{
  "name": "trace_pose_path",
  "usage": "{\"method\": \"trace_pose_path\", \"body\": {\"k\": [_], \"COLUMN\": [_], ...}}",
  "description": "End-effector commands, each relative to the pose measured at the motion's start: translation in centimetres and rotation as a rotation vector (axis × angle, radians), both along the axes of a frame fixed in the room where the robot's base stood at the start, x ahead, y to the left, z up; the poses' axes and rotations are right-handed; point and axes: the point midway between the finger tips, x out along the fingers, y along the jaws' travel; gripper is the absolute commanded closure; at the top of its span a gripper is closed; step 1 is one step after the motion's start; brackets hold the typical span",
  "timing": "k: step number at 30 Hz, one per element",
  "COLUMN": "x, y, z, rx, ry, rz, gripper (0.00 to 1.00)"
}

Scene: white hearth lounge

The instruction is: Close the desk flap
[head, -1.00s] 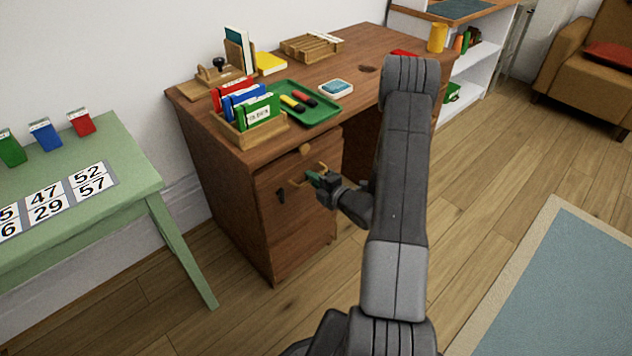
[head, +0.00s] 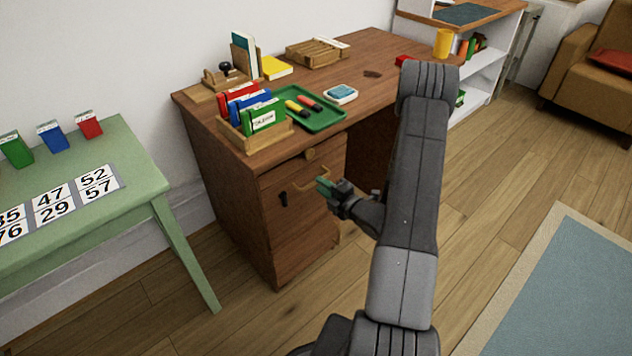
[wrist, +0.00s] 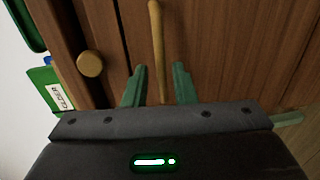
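The brown wooden desk (head: 225,165) has a front panel (head: 300,230) on its pedestal, with a curved brass pull handle (head: 303,186). A round brass knob (head: 310,153) sits on the strip above it. I cannot tell which panel is the flap, nor whether it stands slightly open. My gripper (head: 324,186), with green fingertips, is in front of the handle. In the wrist view its fingertips (wrist: 158,86) are apart, with the bar handle (wrist: 155,40) in line with the gap between them. The knob (wrist: 90,64) is to their left. Contact with the handle cannot be made out.
On the desktop are a file holder (head: 255,140) with coloured folders, a green tray (head: 318,121) with markers and a yellow cup (head: 443,42). A green table (head: 140,180) with number cards stands left. Bare wooden floor (head: 480,250) lies right.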

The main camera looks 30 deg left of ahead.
Motion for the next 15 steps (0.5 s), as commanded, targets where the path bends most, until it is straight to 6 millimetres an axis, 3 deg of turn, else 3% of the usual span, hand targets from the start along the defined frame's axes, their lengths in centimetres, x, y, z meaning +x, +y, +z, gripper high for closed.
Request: {"method": "trace_pose_path", "body": {"k": [6, 15], "x": [-1.9, -3.4], "y": [-4.8, -8.4], "z": [0.7, 1.1], "rx": [0.001, 0.001], "ry": [0.002, 0.000], "rz": [-0.005, -0.001], "gripper": [0.76, 0.76]}}
